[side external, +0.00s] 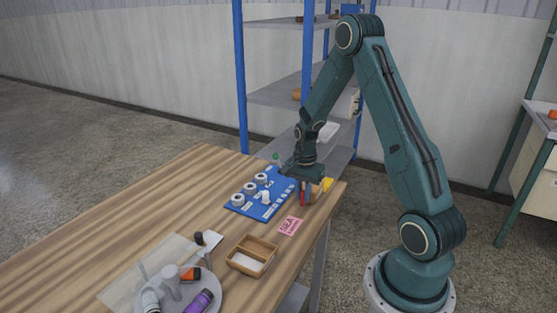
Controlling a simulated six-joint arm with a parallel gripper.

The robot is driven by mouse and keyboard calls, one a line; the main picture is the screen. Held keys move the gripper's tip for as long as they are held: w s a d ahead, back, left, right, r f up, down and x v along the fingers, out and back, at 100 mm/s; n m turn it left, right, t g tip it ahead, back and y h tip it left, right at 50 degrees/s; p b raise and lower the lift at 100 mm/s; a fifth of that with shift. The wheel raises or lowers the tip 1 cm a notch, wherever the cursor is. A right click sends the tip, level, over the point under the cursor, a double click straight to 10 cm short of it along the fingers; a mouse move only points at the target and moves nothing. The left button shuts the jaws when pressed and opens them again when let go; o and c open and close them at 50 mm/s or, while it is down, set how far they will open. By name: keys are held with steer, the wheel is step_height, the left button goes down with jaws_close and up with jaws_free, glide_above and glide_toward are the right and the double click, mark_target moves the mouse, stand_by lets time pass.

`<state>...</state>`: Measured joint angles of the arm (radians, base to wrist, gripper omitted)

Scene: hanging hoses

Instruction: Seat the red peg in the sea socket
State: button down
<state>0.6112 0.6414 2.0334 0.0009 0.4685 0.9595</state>
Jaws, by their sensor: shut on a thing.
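A blue board (262,209) lies on the wooden table. Several white round sockets (238,199) stand along its left side, and a white upright piece (265,197) stands nearer its right side. Labels on the board are too small to read, so I cannot tell which socket is the sea one. My gripper (307,188) points down just right of the board, near the table's right edge. It is shut on the red peg (303,197), which shows as a small upright red shape beneath it. The peg is apart from the sockets; its lower end is hard to make out.
A pink card (290,226) lies in front of the board. A wooden tray (252,256) stands nearer the camera. A round plate (210,303) holds several items, including a purple bottle (199,302). The table's left half is clear.

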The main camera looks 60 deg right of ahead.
mark_target(303, 191)
step_height(303, 191, up, 18)
steer(key=shift+r, duration=0.15)
stand_by(0.3)
stand_by(0.6)
steer(key=w+a+r, duration=0.1)
steer(key=w, duration=1.8)
steer(key=shift+r, duration=0.25)
step_height(303, 191, down, 16)
steer(key=shift+r, duration=0.1)
